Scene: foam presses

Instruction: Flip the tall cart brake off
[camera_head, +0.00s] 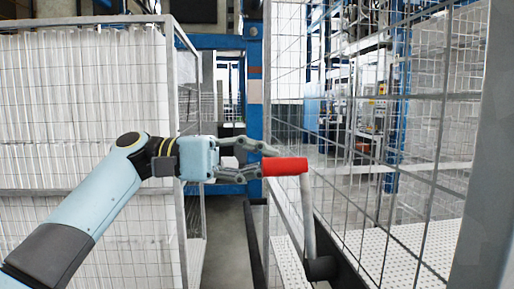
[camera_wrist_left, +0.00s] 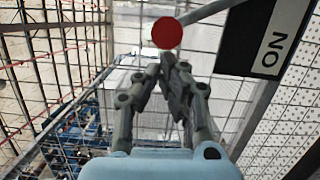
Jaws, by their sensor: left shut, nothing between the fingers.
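The brake lever has a red grip (camera_head: 285,167) on a pale grey rod (camera_head: 308,215) that rises nearly upright from a dark pivot (camera_head: 320,267). It is on the near side of the tall wire-mesh cart (camera_head: 385,190). My left gripper (camera_head: 268,160) is shut and empty, its fingertips at the left end of the red grip. In the left wrist view the grip shows end-on as a red disc (camera_wrist_left: 167,32), just beyond the closed fingertips (camera_wrist_left: 168,56). Contact cannot be told. A black label (camera_wrist_left: 265,40) there reads "ON". My right gripper is not in view.
Another mesh cart (camera_head: 90,130) with white contents stands on the left, behind my left arm. A narrow strip of grey floor (camera_head: 228,235) lies between the carts. A blue frame (camera_head: 253,90) stands behind. A grey post (camera_head: 490,160) stands at the right edge.

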